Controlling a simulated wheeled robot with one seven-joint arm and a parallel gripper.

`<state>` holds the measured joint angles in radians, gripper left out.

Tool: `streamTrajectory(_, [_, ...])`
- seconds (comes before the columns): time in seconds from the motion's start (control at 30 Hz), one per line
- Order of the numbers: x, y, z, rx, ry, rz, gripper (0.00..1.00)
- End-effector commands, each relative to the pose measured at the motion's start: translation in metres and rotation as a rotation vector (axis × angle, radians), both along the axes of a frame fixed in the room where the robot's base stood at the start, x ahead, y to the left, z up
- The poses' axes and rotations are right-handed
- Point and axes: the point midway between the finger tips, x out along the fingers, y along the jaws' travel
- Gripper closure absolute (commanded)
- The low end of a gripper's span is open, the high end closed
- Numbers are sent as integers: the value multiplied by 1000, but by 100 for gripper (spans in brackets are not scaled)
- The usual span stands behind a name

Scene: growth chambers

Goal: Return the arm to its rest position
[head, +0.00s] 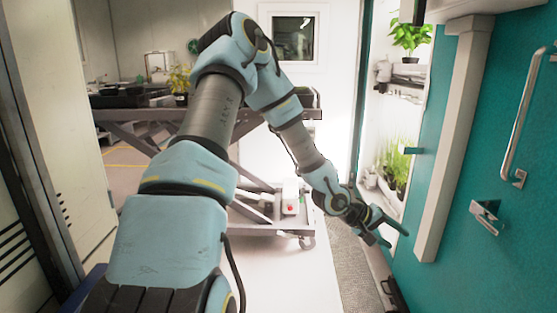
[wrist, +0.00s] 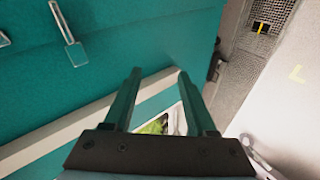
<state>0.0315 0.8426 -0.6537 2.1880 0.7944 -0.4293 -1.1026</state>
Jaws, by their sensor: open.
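My gripper (head: 387,230) is at the end of my arm, which reaches forward and down to the right in the head view. It is beside the teal door or wall panel (head: 490,110) and the open edge of the lit chamber. In the wrist view my gripper (wrist: 158,88) has its two fingers spread apart with nothing between them. The teal panel and a pale strip (wrist: 60,130) lie beyond the fingers. I cannot tell the exact gap between the fingers and the panel.
A lit chamber with shelves holds a leafy plant (head: 410,35) and grassy plants (head: 397,165). A long handle (head: 523,115) and a latch (head: 487,215) stick out of the teal panel. A wheeled lift table (head: 160,113) stands behind my arm. Pale floor (head: 300,275) is open ahead.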

Motion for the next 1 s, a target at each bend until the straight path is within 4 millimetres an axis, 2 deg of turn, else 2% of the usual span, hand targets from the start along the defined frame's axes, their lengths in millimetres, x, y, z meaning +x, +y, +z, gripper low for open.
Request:
streamTrajectory(0.03, [10, 33, 9, 117, -61, 9, 43])
streamTrajectory(0.13, [24, 101, 17, 338, -141, 23, 43])
streamTrajectory(0.2, [29, 150, 29, 480, -173, 33, 43])
streamTrajectory(0.27, [28, 190, 44, 591, -185, 42, 43])
streamTrajectory(0.3, [25, 217, 55, 657, -184, 48, 43])
streamTrajectory(0.4, [8, 277, 87, 792, -156, 62, 43])
streamTrajectory(0.5, [-18, 322, 116, 873, -105, 70, 43])
streamTrajectory(0.6, [-44, 350, 138, 905, -53, 71, 43])
streamTrajectory(0.73, [-68, 366, 153, 906, -6, 66, 43])
streamTrajectory(0.83, [-76, 371, 157, 901, 10, 62, 43])
streamTrajectory(1.0, [-77, 371, 158, 901, 12, 62, 43])
